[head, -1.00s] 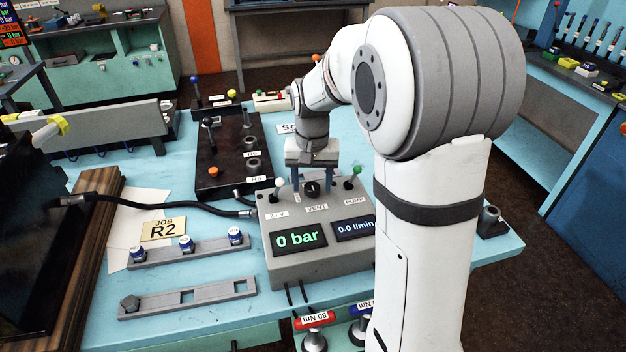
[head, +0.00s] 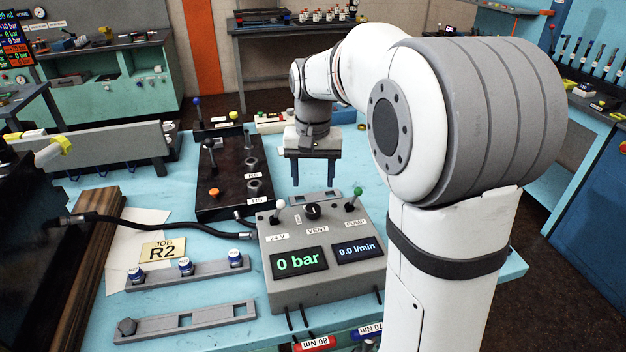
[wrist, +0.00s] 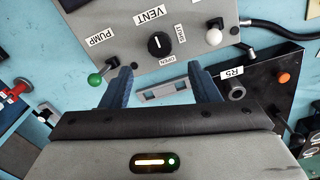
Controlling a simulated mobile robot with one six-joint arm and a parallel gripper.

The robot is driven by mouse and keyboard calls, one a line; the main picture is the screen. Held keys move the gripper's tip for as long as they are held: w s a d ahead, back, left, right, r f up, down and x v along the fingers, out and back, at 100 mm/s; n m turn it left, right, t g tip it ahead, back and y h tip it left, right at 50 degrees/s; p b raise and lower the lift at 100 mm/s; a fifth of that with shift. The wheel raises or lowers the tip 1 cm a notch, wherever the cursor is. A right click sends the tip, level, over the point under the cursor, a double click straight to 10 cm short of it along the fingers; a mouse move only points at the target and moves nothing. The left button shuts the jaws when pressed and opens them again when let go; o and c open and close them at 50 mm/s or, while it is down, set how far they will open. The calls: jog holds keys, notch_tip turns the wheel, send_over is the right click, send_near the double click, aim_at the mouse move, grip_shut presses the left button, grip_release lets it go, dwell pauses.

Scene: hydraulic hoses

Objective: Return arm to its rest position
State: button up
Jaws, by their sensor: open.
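My gripper (head: 309,180) is open and empty, its two blue fingers pointing down above the blue table behind the grey control box (head: 322,278). The box has a black VENT knob (head: 312,211), a white-tipped 24 V lever (head: 278,208) and a green-tipped PUMP lever (head: 355,198). Its displays read 0 bar and 0.0 l/min. In the wrist view the fingers (wrist: 168,90) are spread apart, with the VENT knob (wrist: 159,44) beyond them and nothing held between.
A black valve block (head: 225,185) with levers stands left of my gripper. A black hose (head: 150,226) runs to the control box. Grey racks, one with blue-capped parts (head: 186,264), and a JOB R2 card (head: 162,248) lie at front left. The air above the table is free.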

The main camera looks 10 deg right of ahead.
jog(key=shift+s, duration=0.1)
jog(key=s+f+n+t, duration=0.1)
jog(key=s+f, duration=0.1)
jog(key=s, duration=0.8)
jog(key=s+f+n+t, duration=0.1)
jog(key=s+n, duration=0.1)
jog(key=s, duration=0.9)
jog(key=shift+d+f+t, duration=0.2)
jog(key=shift+f+t, duration=0.2)
